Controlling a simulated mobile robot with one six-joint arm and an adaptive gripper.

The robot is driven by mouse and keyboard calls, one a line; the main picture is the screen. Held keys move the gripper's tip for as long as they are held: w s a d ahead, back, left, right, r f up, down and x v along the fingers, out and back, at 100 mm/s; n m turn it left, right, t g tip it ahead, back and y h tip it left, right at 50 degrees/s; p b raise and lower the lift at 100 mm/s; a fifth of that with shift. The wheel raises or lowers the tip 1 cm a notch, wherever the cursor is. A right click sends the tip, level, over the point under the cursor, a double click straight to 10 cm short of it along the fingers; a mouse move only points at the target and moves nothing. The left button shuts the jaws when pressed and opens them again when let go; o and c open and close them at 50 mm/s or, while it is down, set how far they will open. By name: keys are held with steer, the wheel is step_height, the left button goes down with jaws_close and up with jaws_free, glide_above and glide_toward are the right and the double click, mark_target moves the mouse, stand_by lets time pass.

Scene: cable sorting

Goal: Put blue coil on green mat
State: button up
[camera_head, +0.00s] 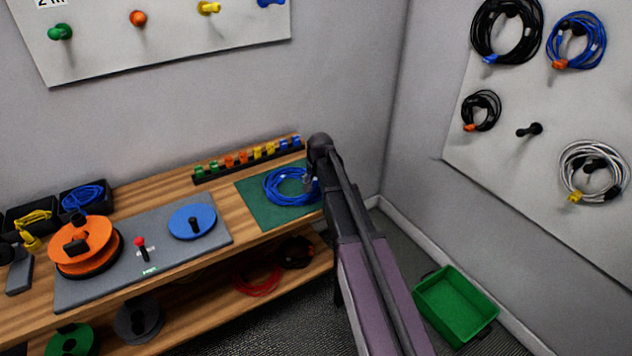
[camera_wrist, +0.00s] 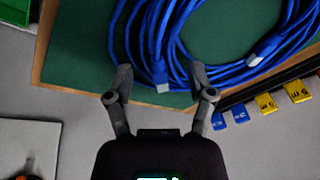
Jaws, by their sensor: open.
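The blue coil (camera_head: 272,187) lies on the green mat (camera_head: 258,213) at the right end of the wooden workbench. In the wrist view the coil (camera_wrist: 152,32) spreads over the green mat (camera_wrist: 85,55), with its two plug ends showing. My gripper (camera_head: 312,186) is at the right side of the coil, and my arm hides part of the mat's right side. In the wrist view my gripper (camera_wrist: 162,76) is open, with its fingertips apart on either side of a plug end and the coil's near edge. I cannot tell whether the fingers touch the coil.
A rack of coloured tags (camera_head: 245,160) stands behind the mat. A grey panel (camera_head: 100,288) with an orange reel (camera_head: 82,238) and a blue disc (camera_head: 180,222) lies to the left. A green bin (camera_head: 458,305) sits on the floor at right. Coils hang on the right wall board (camera_head: 520,160).

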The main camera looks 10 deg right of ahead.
steer(key=p+v, duration=0.9)
steer(key=v, duration=0.1)
steer(key=shift+r+p, duration=0.3)
stand_by(0.7)
steer(key=s+a+n+g, duration=0.2)
steer(key=s+n, duration=0.3)
steer(key=s, duration=2)
steer(key=shift+s+a+f+g, duration=0.25)
steer(key=shift+f+g, duration=0.15)
steer(key=shift+g, duration=0.3)
